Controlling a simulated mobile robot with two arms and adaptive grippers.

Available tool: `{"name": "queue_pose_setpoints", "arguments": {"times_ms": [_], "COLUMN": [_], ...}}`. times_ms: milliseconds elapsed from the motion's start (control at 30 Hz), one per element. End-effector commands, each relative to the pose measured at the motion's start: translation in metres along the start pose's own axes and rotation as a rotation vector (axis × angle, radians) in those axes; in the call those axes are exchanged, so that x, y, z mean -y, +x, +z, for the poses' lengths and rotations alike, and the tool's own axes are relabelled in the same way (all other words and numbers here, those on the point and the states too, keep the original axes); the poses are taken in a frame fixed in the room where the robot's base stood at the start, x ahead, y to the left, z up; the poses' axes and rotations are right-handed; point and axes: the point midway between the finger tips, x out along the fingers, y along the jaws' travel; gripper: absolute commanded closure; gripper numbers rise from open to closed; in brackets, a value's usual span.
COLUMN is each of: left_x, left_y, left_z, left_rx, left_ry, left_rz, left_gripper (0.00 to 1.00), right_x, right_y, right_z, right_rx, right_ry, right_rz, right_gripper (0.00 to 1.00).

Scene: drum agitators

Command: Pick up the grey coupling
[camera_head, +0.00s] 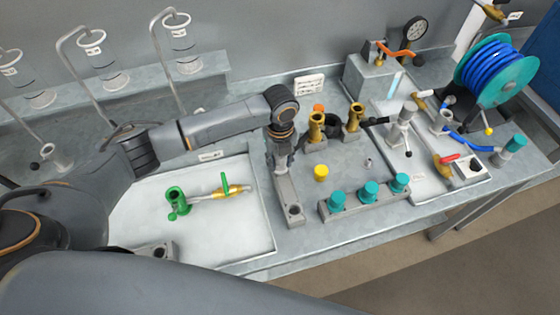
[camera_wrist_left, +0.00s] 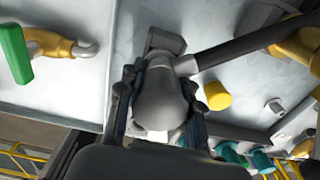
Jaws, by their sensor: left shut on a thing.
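My left gripper (camera_head: 281,158) points down over a long grey block (camera_head: 289,195) at the middle of the bench. In the left wrist view the gripper (camera_wrist_left: 158,125) is shut on a smooth, rounded grey piece, the grey coupling (camera_wrist_left: 157,92), with a finger on each side. A dark bar runs from beside the coupling up to the right, toward a brass part. In the head view the gripper mostly hides the coupling, and I cannot tell whether it is clear of the block. My right gripper is not in view.
A yellow cap (camera_head: 321,172) stands close by on the right. A grey rack with teal caps (camera_head: 369,192) is in front. Brass fittings (camera_head: 316,127) stand behind. A white tray (camera_head: 130,225) on the left holds a green fitting (camera_head: 177,202). A hose reel (camera_head: 493,70) is far right.

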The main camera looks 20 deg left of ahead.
Motion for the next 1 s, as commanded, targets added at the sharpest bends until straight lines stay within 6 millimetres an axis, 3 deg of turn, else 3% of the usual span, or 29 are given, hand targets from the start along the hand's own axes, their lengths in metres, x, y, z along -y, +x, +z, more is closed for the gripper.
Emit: {"name": "queue_pose_setpoints", "arguments": {"times_ms": [200,500,700,1000], "left_x": [0.001,0.002,0.002,0.001], "left_y": [-0.026,-0.087,-0.107,-0.123], "left_z": [0.0,-0.059,-0.105,-0.138], "left_rx": [0.004,0.004,0.002,0.001], "left_ry": [0.003,0.008,0.007,0.001], "left_rz": [-0.006,-0.006,-0.006,-0.002], "left_gripper": [1.0,1.0,1.0,1.0], "right_x": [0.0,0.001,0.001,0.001], "right_y": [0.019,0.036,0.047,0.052], "right_z": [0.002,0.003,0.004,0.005], "right_rx": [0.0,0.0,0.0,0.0], "right_ry": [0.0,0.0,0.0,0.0], "right_rz": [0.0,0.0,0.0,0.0], "right_gripper": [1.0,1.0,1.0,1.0]}}
